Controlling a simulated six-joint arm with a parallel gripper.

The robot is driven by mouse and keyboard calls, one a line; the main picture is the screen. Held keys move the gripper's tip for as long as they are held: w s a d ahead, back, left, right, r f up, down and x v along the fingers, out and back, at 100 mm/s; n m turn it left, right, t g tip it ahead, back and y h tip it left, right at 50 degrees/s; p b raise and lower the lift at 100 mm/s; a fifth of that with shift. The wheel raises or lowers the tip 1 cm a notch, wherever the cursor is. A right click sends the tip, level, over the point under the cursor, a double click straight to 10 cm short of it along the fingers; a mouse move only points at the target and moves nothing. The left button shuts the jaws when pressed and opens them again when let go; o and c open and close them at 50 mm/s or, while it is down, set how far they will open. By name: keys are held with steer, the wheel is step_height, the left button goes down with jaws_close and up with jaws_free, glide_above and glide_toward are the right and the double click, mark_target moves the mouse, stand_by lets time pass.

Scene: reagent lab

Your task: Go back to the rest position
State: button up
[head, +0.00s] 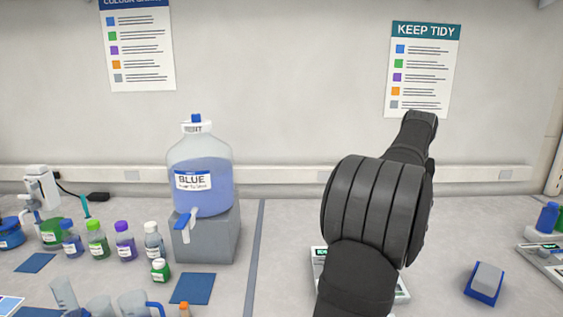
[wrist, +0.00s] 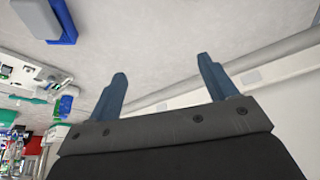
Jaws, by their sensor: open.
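My gripper (wrist: 165,85) shows in the wrist view with its two blue fingers spread apart and nothing between them. Beyond the fingers are the bench top and the wall trunking. In the head view my dark arm rises in front of the right half of the bench, and the gripper's fingers cannot be made out there. The arm partly hides a white device with a small display (head: 320,254), which looks like a balance.
A jug of blue liquid (head: 203,185) stands on a grey block (head: 212,240). Several small bottles (head: 125,240) and clear beakers (head: 98,306) are at left. A blue-and-grey block (head: 485,283) lies at right; it also shows in the wrist view (wrist: 45,18). Bench between is mostly clear.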

steer(key=w+a+r+n, duration=0.2)
steer(key=w+a+r, duration=0.1)
steer(key=a, duration=1)
steer(key=w+a+r+n+y, duration=0.1)
steer(key=w+a+r, duration=0.2)
steer(key=a, duration=1)
step_height(320, 180, up, 2)
steer(key=shift+r+n, duration=0.15)
steer(key=shift+n, duration=0.25)
